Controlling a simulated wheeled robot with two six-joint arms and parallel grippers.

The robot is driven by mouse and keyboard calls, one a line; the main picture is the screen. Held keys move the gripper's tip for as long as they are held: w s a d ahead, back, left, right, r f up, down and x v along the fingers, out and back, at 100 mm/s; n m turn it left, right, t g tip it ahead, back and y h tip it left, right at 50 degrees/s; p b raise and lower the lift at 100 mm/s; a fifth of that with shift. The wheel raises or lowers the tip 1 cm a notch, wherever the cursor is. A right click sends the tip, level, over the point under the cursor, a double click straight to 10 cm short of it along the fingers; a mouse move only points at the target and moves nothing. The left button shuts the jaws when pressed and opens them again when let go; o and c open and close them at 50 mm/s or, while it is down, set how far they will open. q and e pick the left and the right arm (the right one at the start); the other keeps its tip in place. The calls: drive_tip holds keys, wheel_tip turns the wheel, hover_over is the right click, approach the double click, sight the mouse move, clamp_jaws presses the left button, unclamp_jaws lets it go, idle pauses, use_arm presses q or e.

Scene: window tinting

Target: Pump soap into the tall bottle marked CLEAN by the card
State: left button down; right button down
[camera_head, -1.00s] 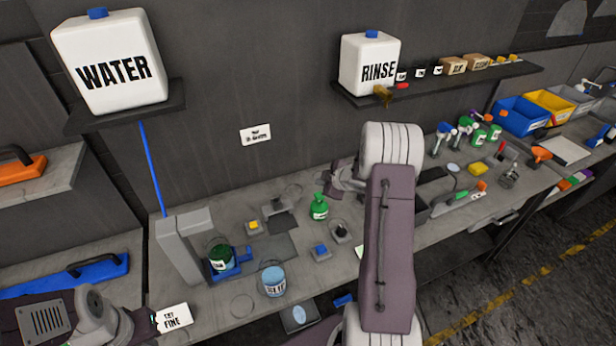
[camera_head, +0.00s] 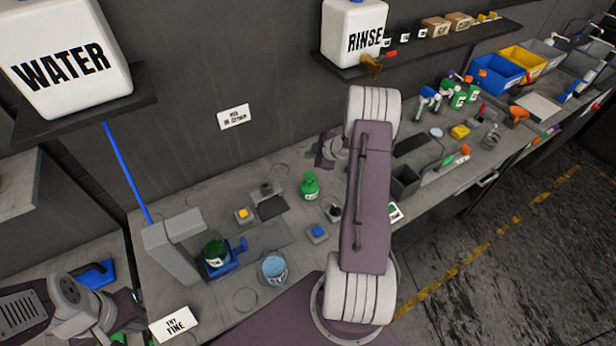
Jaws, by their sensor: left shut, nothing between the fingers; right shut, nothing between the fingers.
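A green bottle (camera_head: 310,187) with a pale label stands upright on the bench, near its middle. A dark green container (camera_head: 214,252) with a white label sits in a blue holder (camera_head: 238,262) at the grey stand on the left. A light blue labelled tub (camera_head: 273,268) stands to its right. I cannot read CLEAN on any of them. My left gripper (camera_head: 137,297) is shut and empty at lower left.
A WATER jug (camera_head: 65,60) and a RINSE jug (camera_head: 355,35) stand on wall shelves. A TRY FINE card (camera_head: 175,325) is at the front left. Yellow (camera_head: 243,214) and blue (camera_head: 318,232) blocks sit on the bench. Several spray bottles (camera_head: 428,102) and bins (camera_head: 495,72) are at right.

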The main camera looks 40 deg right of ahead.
drive_tip(key=b, duration=0.5)
hover_over(312, 177)
wheel_tip(312, 177, down, 5)
drive_tip(key=shift+s+f, duration=0.1)
drive_tip(key=shift+w+f+b, duration=0.25)
drive_tip(key=shift+f+b, duration=0.25)
drive_tip(key=shift+f, duration=0.35)
drive_tip(key=shift+w+f, duration=0.1)
drive_tip(key=shift+s, duration=0.2)
drive_tip(key=shift+w, duration=0.15)
idle(0.3)
drive_tip(key=shift+f, duration=0.3)
